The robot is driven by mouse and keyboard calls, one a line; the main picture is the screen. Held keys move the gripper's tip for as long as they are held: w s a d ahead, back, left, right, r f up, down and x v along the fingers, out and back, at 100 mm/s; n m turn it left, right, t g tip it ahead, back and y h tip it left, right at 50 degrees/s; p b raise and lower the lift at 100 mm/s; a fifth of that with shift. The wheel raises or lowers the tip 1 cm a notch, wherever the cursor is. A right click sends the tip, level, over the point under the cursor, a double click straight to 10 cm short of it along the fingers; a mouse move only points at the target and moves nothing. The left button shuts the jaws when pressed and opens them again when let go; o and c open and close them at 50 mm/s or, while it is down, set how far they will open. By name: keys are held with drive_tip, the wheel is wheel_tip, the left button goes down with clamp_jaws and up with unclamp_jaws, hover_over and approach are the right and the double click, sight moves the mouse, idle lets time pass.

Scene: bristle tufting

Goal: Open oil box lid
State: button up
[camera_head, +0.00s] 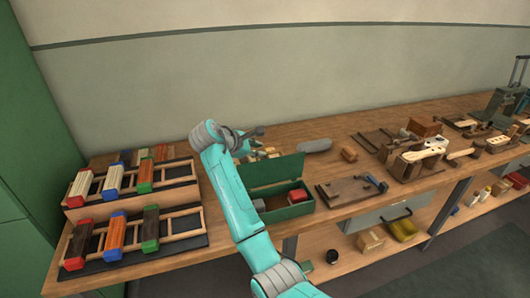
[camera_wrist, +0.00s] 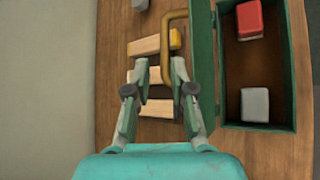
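The green oil box (camera_head: 290,212) stands on the bench, its lid (camera_head: 272,170) raised roughly upright along the back side. Inside are a red block (camera_wrist: 249,19) and a grey block (camera_wrist: 255,104). In the wrist view the lid (camera_wrist: 203,60) shows nearly edge-on, with a brass handle (camera_wrist: 166,50) on its outer side. My gripper (camera_wrist: 158,85) is open, its two fingers apart on either side of the handle's near end. I cannot tell whether the right finger touches the lid. In the head view my gripper (camera_head: 250,134) is behind the lid, partly hidden by my arm.
Wooden strips (camera_wrist: 147,76) lie on the bench under my gripper. Racks with coloured-ended brushes (camera_head: 115,235) stand to the left. A dark tool board (camera_head: 350,190) lies right of the box. A grey rounded object (camera_head: 315,146) lies behind it. The wall is behind the bench.

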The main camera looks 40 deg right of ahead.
drive_tip(key=shift+v, duration=2.35)
drive_tip(key=shift+r, duration=0.1)
